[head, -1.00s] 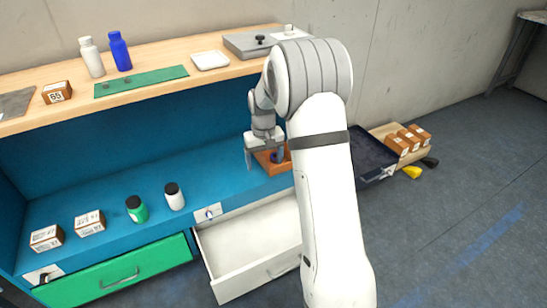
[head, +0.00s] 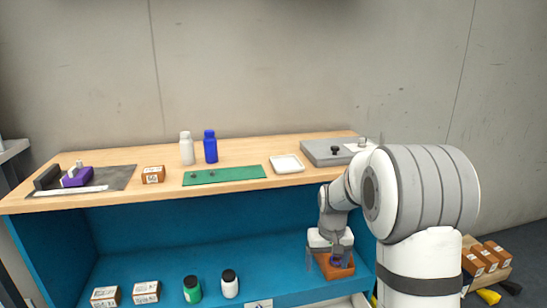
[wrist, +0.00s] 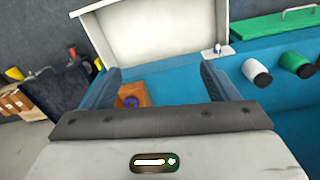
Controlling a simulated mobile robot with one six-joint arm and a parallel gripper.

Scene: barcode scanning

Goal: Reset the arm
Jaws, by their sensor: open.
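My gripper (head: 328,260) is at the right part of the blue lower shelf, just above or beside an orange-brown open box (head: 342,268). A dark blue, ring-like item lies in this box. In the wrist view my gripper (wrist: 165,85) has its two fingers wide apart with nothing held between them. The box (wrist: 142,98) shows beyond and between the fingers, nearer the left one. My arm reaches in from the right of the head view, bent at the elbow.
On the blue shelf stand a green jar (head: 192,289), a white jar (head: 229,284) and two labelled boxes (head: 146,292). An open white drawer (wrist: 150,35) juts out below. The wooden top holds bottles (head: 210,147), a green mat (head: 225,175) and a white tray (head: 287,164).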

